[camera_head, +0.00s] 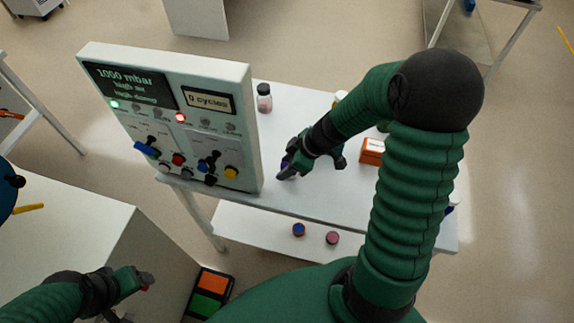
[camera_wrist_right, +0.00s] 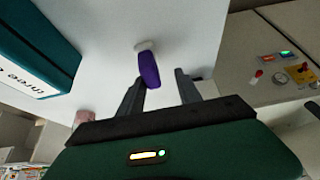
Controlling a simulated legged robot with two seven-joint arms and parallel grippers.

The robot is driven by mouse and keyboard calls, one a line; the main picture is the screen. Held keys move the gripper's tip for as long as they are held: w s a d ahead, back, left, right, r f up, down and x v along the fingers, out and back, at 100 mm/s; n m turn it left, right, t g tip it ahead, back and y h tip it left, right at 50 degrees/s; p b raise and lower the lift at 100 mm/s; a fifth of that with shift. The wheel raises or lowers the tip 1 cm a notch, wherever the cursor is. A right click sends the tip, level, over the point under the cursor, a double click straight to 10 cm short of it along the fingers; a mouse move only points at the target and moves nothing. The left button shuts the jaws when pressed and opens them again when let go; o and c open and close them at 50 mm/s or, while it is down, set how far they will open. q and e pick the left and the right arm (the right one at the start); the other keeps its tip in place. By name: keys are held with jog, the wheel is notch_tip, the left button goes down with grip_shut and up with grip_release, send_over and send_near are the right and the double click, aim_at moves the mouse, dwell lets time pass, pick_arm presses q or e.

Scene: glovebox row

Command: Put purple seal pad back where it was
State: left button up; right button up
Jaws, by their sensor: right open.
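The purple seal pad (camera_wrist_right: 149,70) shows in the right wrist view as a rounded purple piece with a pale end, at the white table surface. My right gripper (camera_wrist_right: 158,84) is open, with one finger on each side of the pad's near end; I cannot tell whether either finger touches it. In the head view the right gripper (camera_head: 290,168) is low over the white table (camera_head: 320,201), just right of the control panel, and mostly hides the pad. My left gripper (camera_head: 146,280) is at the lower left, away from the pad; its jaw opening is unclear.
The upright control panel (camera_head: 200,105) with knobs and lit lamps stands close left of the right gripper. An orange-and-white box (camera_head: 371,151) is to its right, and a small dark-capped bottle (camera_head: 264,97) behind. Blue-topped (camera_head: 299,230) and pink (camera_head: 332,238) round pieces lie on a lower shelf.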

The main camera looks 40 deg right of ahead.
aim_at(292, 179)
jog(key=d+f+v, duration=0.1)
jog(key=v, duration=1)
pick_arm(q)
jog(key=shift+d+r+p, duration=0.4)
jog(key=shift+r, duration=0.25)
pick_arm(e)
jog(key=s+a+f+m+g+h, duration=0.1)
jog(key=s+a+f+m+h, duration=0.1)
jog(key=a+m, duration=0.2)
jog(key=s+a+f+m+h, duration=0.1)
jog(key=s+a+f+m, duration=0.1)
jog(key=a+m, duration=0.2)
jog(key=shift+s+a+f+g+h, duration=0.3)
jog(key=shift+a+f+g+h, duration=0.1)
jog(key=shift+a, duration=1.4)
